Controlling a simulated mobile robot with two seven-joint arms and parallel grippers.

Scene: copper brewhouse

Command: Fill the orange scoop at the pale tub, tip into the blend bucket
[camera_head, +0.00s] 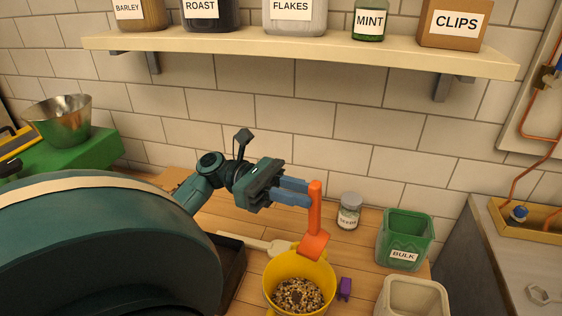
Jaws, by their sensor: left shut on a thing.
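My left gripper (305,194) is shut on the upright handle of the orange scoop (316,208). The scoop's head hangs at the lower end, tilted, above the back rim of a yellow bucket (275,272). I cannot tell whether anything is in the scoop. The yellow bucket, likely the blend bucket, holds a mix of pale and dark grains (298,295). A pale tub (440,291) stands at the bottom right, cut off by the frame edge; what it holds is unclear. My right gripper is not in view.
A green tub marked BULK (403,256) and a small jar (349,210) stand right of the scoop. A purple item (344,289) lies beside the bucket. A pale utensil (260,244) lies behind it. A loaded shelf (300,52) runs along the wall above.

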